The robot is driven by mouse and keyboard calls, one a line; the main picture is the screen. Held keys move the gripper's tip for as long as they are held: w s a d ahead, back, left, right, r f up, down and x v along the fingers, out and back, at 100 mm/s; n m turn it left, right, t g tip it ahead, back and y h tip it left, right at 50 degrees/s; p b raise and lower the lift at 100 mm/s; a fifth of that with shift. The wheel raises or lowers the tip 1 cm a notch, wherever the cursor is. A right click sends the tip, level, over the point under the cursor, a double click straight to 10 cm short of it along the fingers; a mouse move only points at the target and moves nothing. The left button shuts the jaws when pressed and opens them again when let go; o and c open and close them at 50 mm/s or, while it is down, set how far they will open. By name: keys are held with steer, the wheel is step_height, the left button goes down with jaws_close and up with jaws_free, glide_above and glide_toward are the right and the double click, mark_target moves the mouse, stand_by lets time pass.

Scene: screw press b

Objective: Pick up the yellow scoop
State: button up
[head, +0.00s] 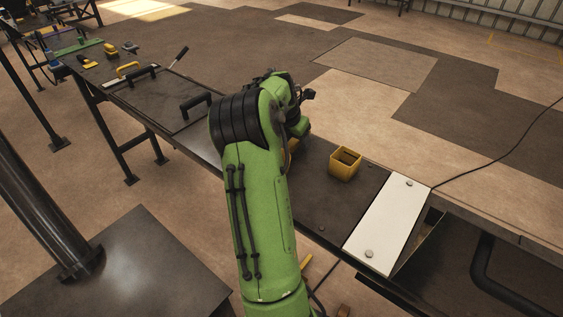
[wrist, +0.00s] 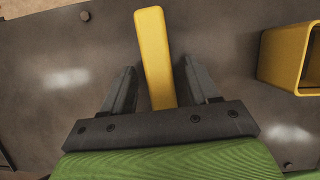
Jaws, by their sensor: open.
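The yellow scoop (wrist: 152,50) shows in the wrist view as a long, flat yellow bar, probably its handle, over the dark bench top. Its lower end is hidden behind my gripper's dark mount. My gripper (wrist: 159,67) is open, with one dark finger on each side of the bar. A gap shows on both sides, so the fingers are apart from it. In the head view my green arm hides the gripper and most of what lies under it. A small yellow patch (head: 293,145) shows beside the arm there; I cannot tell if it is the scoop.
An open yellow square box (head: 345,163) stands right of my gripper, near in the wrist view (wrist: 284,58). A white bolted plate (head: 386,222) is at the bench's right end. Black handles (head: 195,105) and yellow tools (head: 128,67) lie farther left along the bench.

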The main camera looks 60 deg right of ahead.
steer(key=shift+d+f, duration=0.3)
steer(key=shift+f, duration=0.35)
steer(key=shift+r, duration=0.1)
steer(key=shift+r, duration=0.1)
steer(key=c, duration=1.1)
